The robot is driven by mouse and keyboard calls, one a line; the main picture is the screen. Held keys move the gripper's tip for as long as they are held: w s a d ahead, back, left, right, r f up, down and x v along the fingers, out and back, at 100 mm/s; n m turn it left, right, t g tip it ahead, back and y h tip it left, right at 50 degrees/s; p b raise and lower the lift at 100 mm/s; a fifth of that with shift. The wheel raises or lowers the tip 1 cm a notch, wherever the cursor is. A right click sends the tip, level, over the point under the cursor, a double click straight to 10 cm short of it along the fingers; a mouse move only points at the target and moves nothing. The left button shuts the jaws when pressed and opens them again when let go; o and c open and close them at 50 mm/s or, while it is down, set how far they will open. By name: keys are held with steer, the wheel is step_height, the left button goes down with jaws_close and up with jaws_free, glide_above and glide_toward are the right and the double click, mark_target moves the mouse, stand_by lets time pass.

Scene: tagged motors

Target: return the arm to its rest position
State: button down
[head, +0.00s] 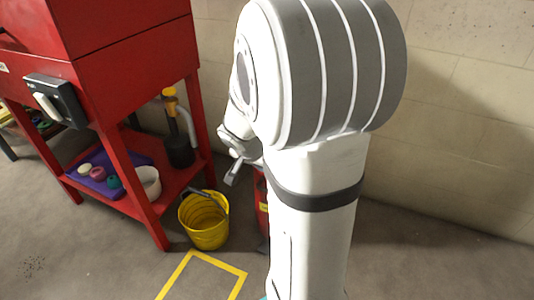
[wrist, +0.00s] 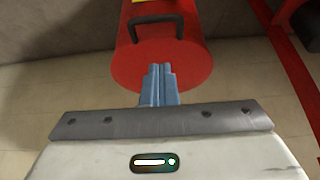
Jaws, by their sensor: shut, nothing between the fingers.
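My arm stands large in the middle of the head view and hides much of what is behind it. My gripper (wrist: 160,70) shows its blue-grey fingers close together and empty in the wrist view. In the head view part of my gripper (head: 235,170) shows left of the arm, above the floor. In the wrist view a red cylinder (wrist: 195,65) with a dark handle lies beyond the fingertips; I cannot tell how far off it is.
A red workbench (head: 135,180) stands at the left, with a purple tray (head: 98,188), a white bowl (head: 149,183) and tools on its shelf. A yellow bucket (head: 205,225) stands on the floor near yellow tape (head: 222,262). A red object (head: 262,200) is partly hidden behind my arm.

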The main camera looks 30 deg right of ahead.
steer(key=a+f, duration=0.1)
steer(key=s+a, duration=0.1)
steer(key=s+a+f, duration=0.1)
steer(key=shift+s+a+f+b, duration=0.25)
steer(key=shift+a+f+b, duration=0.1)
steer(key=shift+a, duration=0.05)
steer(key=s+a+r+n+y+p, duration=0.1)
steer(key=s+a+r+n+p, duration=0.2)
steer(key=r+p, duration=1)
steer(key=s+a+r+n+y+p, duration=0.2)
steer(key=s+a+r+n+p, duration=0.2)
steer(key=r+p, duration=0.9)
steer(key=s+a+r+n+y+p, duration=0.1)
steer(key=s+a+r+n+p, duration=0.3)
steer(key=r+p, duration=1)
step_height(320, 180, up, 9)
steer(key=shift+s+a+r+n+y, duration=0.1)
steer(key=shift+s+a+n+y, duration=0.15)
steer(key=shift+a, duration=0.7)
